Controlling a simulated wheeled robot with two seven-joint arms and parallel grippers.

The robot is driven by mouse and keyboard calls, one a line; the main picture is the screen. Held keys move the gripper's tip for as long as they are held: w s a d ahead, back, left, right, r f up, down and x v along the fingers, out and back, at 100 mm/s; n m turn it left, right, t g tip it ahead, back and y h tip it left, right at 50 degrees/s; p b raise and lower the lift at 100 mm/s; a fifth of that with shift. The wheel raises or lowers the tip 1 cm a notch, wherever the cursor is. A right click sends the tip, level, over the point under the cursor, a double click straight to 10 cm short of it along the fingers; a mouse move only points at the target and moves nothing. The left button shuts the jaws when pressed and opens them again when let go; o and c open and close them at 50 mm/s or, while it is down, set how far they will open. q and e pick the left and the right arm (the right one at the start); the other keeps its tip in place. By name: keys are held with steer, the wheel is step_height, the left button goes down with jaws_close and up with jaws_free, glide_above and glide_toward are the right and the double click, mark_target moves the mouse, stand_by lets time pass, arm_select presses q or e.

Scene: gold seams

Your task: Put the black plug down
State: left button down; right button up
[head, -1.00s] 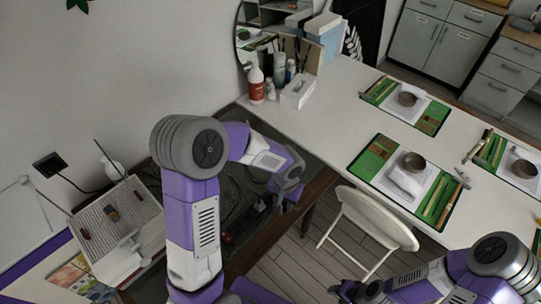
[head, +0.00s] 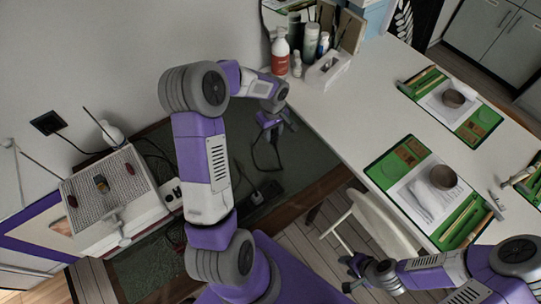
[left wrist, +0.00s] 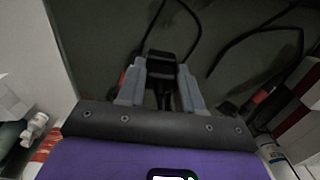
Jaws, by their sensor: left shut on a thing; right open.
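In the left wrist view a black plug (left wrist: 161,66) sits between the fingertips of my left gripper (left wrist: 161,78), which is shut on it. A black cable trails from the plug's area. A thin black cable hangs in a loop below this gripper. My right gripper (head: 358,272) is open and empty at the lower right, near the white chair.
A dark power strip (head: 262,193) lies on the dark mat (head: 300,165) with cables around it. The white table (head: 360,110) holds bottles, a tissue box (head: 328,70) and green place mats. A white chair (head: 375,225) stands by it. A wall socket (head: 48,122) is at left.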

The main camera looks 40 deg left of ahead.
arm_select(q)
steer(key=shift+n, duration=0.4)
steer(key=f, duration=0.3)
steer(key=a+f+b, duration=0.1)
steer(key=f, duration=0.1)
steer(key=shift+f, duration=0.25)
steer(key=shift+f+b, duration=0.3)
steer(key=shift+f, duration=2)
steer(key=shift+f+b, duration=0.55)
steer(key=shift+b, duration=0.1)
steer(key=c, duration=0.7)
jaws_free()
steer(key=shift+c, duration=0.2)
